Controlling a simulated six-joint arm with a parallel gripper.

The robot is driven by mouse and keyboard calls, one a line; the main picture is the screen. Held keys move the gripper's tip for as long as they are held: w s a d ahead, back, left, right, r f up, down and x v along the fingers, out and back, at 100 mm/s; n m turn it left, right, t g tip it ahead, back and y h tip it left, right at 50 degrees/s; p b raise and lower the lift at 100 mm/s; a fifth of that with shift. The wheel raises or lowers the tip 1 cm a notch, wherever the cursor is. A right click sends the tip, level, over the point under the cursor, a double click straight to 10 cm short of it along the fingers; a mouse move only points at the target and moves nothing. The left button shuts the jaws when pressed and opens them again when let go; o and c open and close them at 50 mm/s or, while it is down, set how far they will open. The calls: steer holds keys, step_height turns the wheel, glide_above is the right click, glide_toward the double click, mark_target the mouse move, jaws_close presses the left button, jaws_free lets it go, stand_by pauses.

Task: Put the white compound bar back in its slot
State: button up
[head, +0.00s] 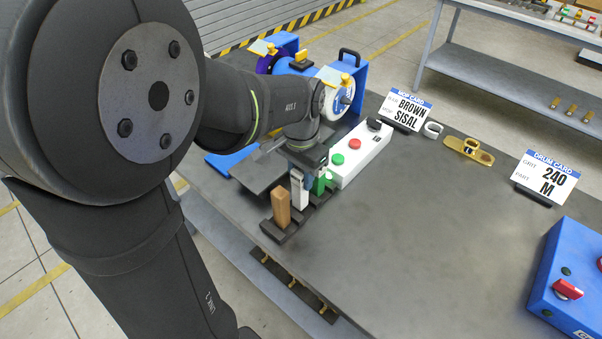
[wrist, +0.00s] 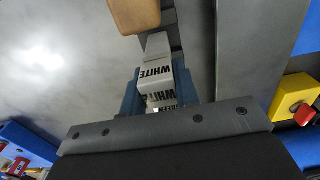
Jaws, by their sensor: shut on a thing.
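The white compound bar (wrist: 157,72), labelled WHITE, is between the two blue fingers of my gripper (wrist: 157,92) in the wrist view. My gripper is shut on it. In the head view the white bar (head: 298,192) is upright below my gripper (head: 305,168), between a brown bar (head: 281,207) and a green bar (head: 319,184). It is over or in the dark slotted holder (head: 284,233); I cannot tell whether its lower end is seated. The brown bar also shows at the top of the wrist view (wrist: 135,12).
A white control box (head: 360,152) with green and red buttons stands behind the holder. A blue machine with a white wheel (head: 338,98) is farther back. Two cards (head: 406,108) (head: 546,178) and a blue box (head: 573,285) are to the right. The middle of the table is clear.

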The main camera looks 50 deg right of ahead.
steer(key=shift+f, duration=0.55)
steer(key=o, duration=1.1)
steer(key=shift+o, duration=0.2)
step_height(320, 180, up, 17)
steer(key=shift+r, duration=0.2)
steer(key=shift+f, duration=0.1)
step_height(320, 180, down, 17)
steer(key=shift+f, duration=0.15)
steer(key=shift+r, duration=0.25)
